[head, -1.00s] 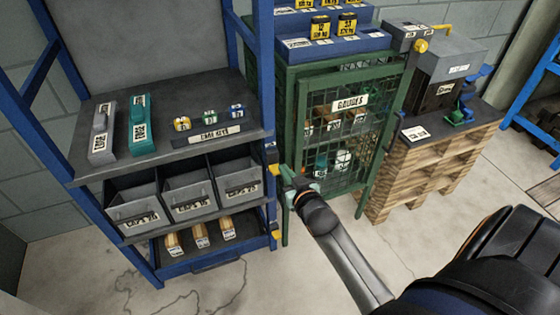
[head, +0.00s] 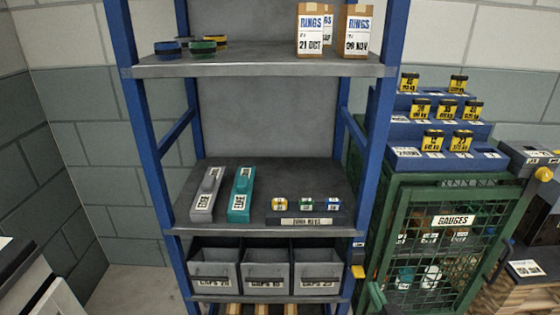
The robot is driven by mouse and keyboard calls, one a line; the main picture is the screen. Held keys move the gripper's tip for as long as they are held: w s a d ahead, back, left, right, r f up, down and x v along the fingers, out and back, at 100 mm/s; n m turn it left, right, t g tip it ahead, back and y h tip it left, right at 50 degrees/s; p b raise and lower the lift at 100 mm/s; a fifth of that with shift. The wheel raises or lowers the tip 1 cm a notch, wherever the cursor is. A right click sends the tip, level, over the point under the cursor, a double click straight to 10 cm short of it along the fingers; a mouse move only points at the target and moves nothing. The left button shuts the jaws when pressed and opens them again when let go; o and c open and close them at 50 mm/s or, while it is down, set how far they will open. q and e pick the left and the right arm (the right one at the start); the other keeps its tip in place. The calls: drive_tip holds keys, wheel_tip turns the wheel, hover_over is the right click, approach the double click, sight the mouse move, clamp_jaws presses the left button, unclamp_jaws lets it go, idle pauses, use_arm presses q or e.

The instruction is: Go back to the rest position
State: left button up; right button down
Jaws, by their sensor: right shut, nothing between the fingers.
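Most of my right arm is out of the picture. My left gripper is not in view.
The blue rack holds ring boxes (head: 337,30), a grey block (head: 205,195), a teal block (head: 241,195) and grey bins (head: 266,270). Bare floor (head: 125,290) shows left of the rack.

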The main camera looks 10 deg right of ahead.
drive_tip(key=s+a+f+n+g+y, duration=0.25)
drive_tip(key=s+a+f, duration=0.25)
drive_tip(key=s+a, duration=0.25)
drive_tip(key=s+a+f+n+g+y, duration=0.2)
drive_tip(key=s+a+f+g+y, duration=0.15)
drive_tip(key=s+a, duration=0.4)
use_arm(q)
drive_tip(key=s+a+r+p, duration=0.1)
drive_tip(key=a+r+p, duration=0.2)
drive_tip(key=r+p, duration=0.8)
drive_tip(key=p, duration=0.4)
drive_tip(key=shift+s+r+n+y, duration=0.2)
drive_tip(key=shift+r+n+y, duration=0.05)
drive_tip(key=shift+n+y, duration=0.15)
use_arm(e)
wheel_tip(320, 180, up, 10)
drive_tip(key=s, duration=0.2)
drive_tip(key=shift+a+t, duration=0.3)
drive_tip(key=shift+a, duration=0.15)
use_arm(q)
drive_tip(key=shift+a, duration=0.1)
use_arm(e)
drive_tip(key=shift+s+f, duration=0.1)
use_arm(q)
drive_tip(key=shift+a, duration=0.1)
use_arm(e)
drive_tip(key=shift+a, duration=0.1)
